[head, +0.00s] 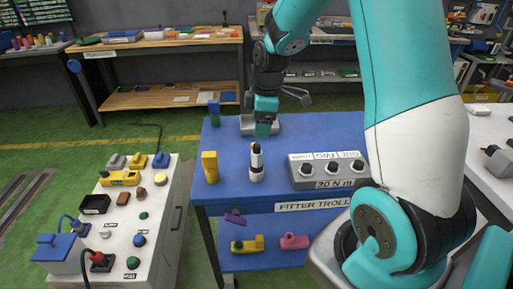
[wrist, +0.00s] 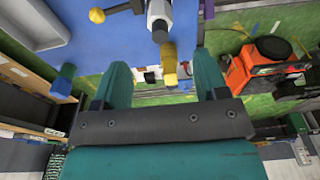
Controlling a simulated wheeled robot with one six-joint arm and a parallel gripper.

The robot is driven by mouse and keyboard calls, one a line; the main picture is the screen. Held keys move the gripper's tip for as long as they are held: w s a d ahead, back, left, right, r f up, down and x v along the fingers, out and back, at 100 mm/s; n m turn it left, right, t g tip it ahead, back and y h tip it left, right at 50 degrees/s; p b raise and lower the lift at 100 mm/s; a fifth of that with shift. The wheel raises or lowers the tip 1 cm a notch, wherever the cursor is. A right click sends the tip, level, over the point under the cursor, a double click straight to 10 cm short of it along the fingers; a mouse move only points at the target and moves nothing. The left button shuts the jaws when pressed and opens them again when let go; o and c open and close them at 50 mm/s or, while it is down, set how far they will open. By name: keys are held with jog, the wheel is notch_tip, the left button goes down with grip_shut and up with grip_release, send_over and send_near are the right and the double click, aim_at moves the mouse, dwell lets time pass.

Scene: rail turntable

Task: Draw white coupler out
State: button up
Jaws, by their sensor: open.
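The white coupler (head: 257,174) stands upright on the blue top of the fitter trolley (head: 240,195), near its front edge. In the wrist view a white faceted piece with a dark end (wrist: 158,14), which looks like the coupler, shows at the top edge, beyond my fingertips. My gripper (head: 264,130) is above the trolley, behind the coupler in the head view. Its teal fingers (wrist: 163,68) are apart and nothing is held between them. How the coupler's base is seated is not clear.
A yellow block (head: 210,167) stands left of the coupler. A grey box with several knobs (head: 328,184) is to its right. A grey tray (head: 289,125) and blue block (head: 214,107) are behind. A white cart (head: 165,205) with several parts stands left.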

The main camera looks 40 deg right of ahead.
aim_at(257, 145)
jog(key=f, duration=0.7)
jog(key=a+f+p, duration=0.1)
jog(key=f, duration=0.2)
jog(key=shift+w+f, duration=0.3)
jog(key=shift+w, duration=0.05)
jog(key=c, duration=1.1)
jog(key=shift+r, duration=0.15)
jog(key=shift+r+p, duration=0.55)
jog(key=shift+r, duration=0.05)
jog(key=shift+r+p, duration=2.4)
jog(key=shift+r, duration=0.65)
jog(key=shift+r+p, duration=1.95)
jog(key=shift+r, duration=0.55)
